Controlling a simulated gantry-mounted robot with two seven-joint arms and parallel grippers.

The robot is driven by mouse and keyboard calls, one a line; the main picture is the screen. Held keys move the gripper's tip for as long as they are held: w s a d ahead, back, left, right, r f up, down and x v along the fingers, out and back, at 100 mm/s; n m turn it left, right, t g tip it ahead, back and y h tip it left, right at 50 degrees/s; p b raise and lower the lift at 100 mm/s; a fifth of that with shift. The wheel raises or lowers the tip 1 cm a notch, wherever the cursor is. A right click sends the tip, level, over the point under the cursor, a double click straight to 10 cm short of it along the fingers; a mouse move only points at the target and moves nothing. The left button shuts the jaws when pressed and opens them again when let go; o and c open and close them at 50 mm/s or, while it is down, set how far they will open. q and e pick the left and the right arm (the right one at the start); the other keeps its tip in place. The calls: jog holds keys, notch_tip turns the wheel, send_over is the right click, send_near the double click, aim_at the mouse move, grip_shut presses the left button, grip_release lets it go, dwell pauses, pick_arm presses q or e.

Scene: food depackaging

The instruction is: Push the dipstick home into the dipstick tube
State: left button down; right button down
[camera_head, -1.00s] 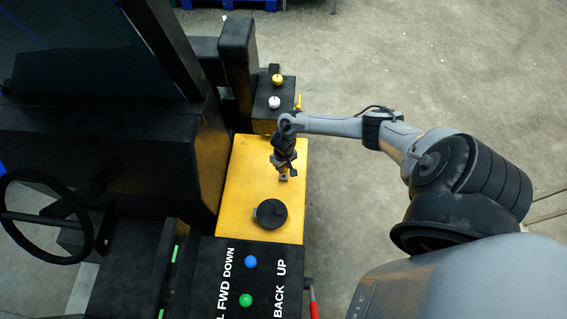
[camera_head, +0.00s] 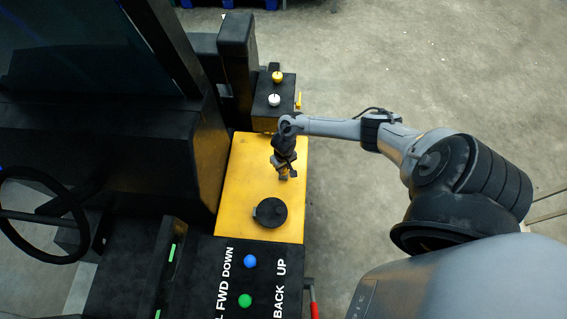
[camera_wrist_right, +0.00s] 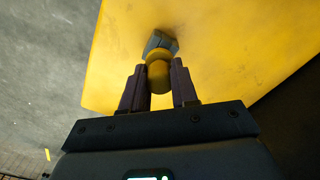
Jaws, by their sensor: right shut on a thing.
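My right gripper (camera_head: 284,173) points down over the yellow panel of the vehicle. In the right wrist view, the right gripper (camera_wrist_right: 158,88) is shut on the yellow dipstick handle (camera_wrist_right: 158,74), one dark finger on each side. A dark grey angular collar, seemingly the top of the dipstick tube (camera_wrist_right: 160,42), shows just beyond the handle on the panel. The handle overlaps the collar in the picture. I cannot tell how deep the dipstick sits, as its rod is hidden. My left gripper is not in view.
The yellow panel (camera_head: 240,190) carries a round black cap (camera_head: 270,212) close to the gripper. A black box with a yellow knob (camera_head: 278,77) and a white knob (camera_head: 274,100) stands behind. A lettered black panel with blue and green buttons is in front. Open floor lies right.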

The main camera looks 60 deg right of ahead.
jog(key=shift+f+b, duration=0.65)
jog(key=shift+f, duration=0.4)
jog(key=c, duration=0.8)
grip_release()
jog(key=shift+r, duration=0.1)
notch_tip(320, 180, up, 9)
jog(key=shift+r+p, duration=0.1)
jog(key=shift+p, duration=1)
jog(key=shift+r, duration=0.8)
